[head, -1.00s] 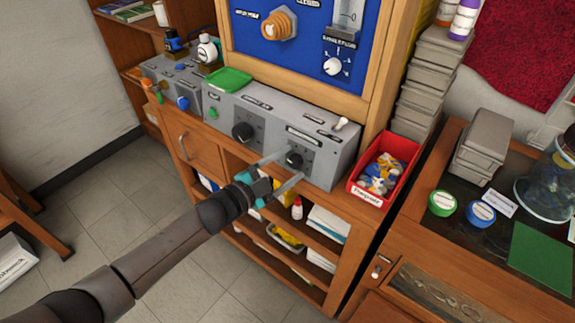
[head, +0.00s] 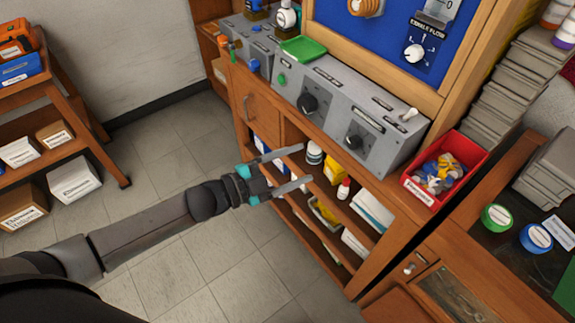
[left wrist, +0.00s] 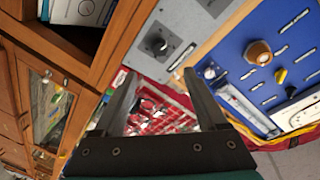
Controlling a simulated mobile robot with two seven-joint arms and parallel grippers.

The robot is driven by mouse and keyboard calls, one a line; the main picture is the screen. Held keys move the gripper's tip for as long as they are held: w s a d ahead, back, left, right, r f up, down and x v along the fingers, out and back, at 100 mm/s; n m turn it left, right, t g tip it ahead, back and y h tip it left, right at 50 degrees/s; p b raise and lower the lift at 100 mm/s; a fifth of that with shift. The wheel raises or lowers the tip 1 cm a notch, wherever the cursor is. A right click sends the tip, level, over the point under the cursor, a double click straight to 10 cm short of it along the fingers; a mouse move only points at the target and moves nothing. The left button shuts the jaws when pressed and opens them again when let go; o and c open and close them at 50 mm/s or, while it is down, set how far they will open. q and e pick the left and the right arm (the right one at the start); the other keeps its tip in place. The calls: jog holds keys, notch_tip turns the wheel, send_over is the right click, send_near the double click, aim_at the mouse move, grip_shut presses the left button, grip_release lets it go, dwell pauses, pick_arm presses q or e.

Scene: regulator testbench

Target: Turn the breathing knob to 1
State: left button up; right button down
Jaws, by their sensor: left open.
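The grey control box (head: 335,110) stands on the wooden bench and carries two black knobs. The left knob (head: 308,103) and the right knob (head: 353,142) each sit on a dark dial plate. Their labels and pointer positions are too small to read, so I cannot tell which is the breathing knob. A black knob near a toggle switch also shows in the left wrist view (left wrist: 157,43). My left gripper (head: 304,166) is open and empty, in front of and below the box, apart from both knobs. Its open fingers also show in the left wrist view (left wrist: 158,80). My right gripper is out of view.
A blue board with a white exhale flow dial (head: 414,53) rises behind the box. A green tray (head: 303,48) lies on the box's left top. A red bin (head: 443,190) stands to its right. Shelves with bottles and boxes are below.

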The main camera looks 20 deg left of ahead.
pick_arm(q)
jog(key=shift+v, duration=1)
